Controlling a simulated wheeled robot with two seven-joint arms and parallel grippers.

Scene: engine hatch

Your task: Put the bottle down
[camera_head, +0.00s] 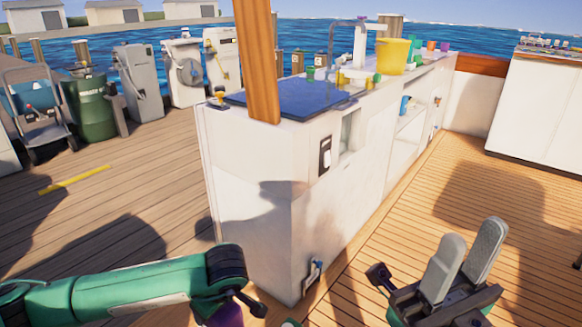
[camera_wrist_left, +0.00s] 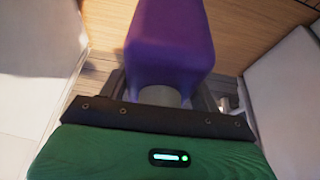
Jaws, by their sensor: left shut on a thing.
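A purple bottle (camera_wrist_left: 170,35) fills the top middle of the left wrist view. A small purple part of it (camera_head: 229,316) shows at the bottom edge of the head view, below my left wrist. My left gripper (camera_wrist_left: 160,97) is shut on the bottle near its narrow grey part; the fingers are partly hidden by the bottle and gripper body. My right gripper (camera_head: 473,240) is at the lower right of the head view, its two grey pads apart with nothing between them.
A long white counter (camera_head: 250,200) with a blue top panel (camera_head: 290,97) stands ahead. A yellow bucket (camera_head: 393,56) and small coloured items stand on it. A wooden post (camera_head: 258,60) rises at its near end. The plank deck (camera_head: 450,190) right of it is clear.

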